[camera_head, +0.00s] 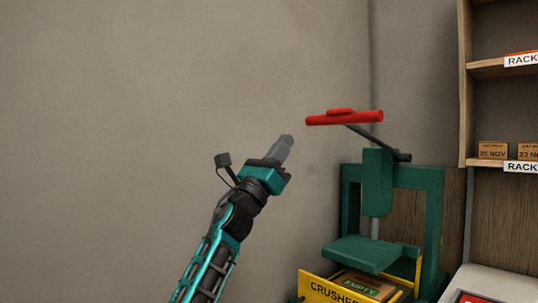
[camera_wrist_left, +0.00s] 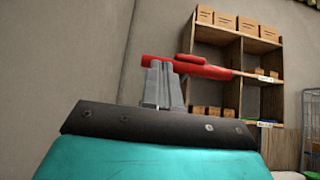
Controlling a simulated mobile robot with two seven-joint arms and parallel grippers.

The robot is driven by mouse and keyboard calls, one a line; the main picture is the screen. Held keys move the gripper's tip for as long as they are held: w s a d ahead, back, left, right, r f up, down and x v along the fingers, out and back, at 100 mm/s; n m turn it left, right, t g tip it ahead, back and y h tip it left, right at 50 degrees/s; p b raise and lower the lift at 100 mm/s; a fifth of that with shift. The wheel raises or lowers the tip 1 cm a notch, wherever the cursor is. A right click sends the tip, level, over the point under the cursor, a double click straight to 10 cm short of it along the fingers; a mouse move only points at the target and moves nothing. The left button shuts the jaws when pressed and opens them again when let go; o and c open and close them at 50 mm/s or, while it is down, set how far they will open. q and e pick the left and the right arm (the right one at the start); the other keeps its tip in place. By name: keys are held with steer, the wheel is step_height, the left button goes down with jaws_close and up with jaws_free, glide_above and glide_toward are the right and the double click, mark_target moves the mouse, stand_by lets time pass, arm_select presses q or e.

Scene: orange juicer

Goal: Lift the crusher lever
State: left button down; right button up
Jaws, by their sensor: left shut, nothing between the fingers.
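The crusher (camera_head: 433,220) is a green press frame at the right of the head view. Its lever has a red handle bar (camera_head: 345,118) on a dark arm (camera_head: 368,134) that rises up and left from the press. My left gripper (camera_head: 287,139) is shut and empty, left of the red handle and a little lower in the head view. In the left wrist view the shut fingers (camera_wrist_left: 162,66) overlap part of the red handle (camera_wrist_left: 202,70); I cannot tell how far apart they are. My right gripper is not in view.
A yellow tray (camera_head: 335,290) labelled CRUSHER, holding an EMPTY box (camera_head: 362,285), sits under the press plate (camera_head: 362,254). A wooden shelf (camera_head: 490,163) with small boxes stands at the right. The left wrist view shows the shelf (camera_wrist_left: 240,47) with more boxes. Bare wall fills the left.

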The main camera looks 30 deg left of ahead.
arm_select(q)
steer(key=s, duration=0.1)
steer(key=s+a, duration=0.1)
steer(key=s+f, duration=0.1)
steer(key=s, duration=0.1)
steer(key=shift+a, duration=0.15)
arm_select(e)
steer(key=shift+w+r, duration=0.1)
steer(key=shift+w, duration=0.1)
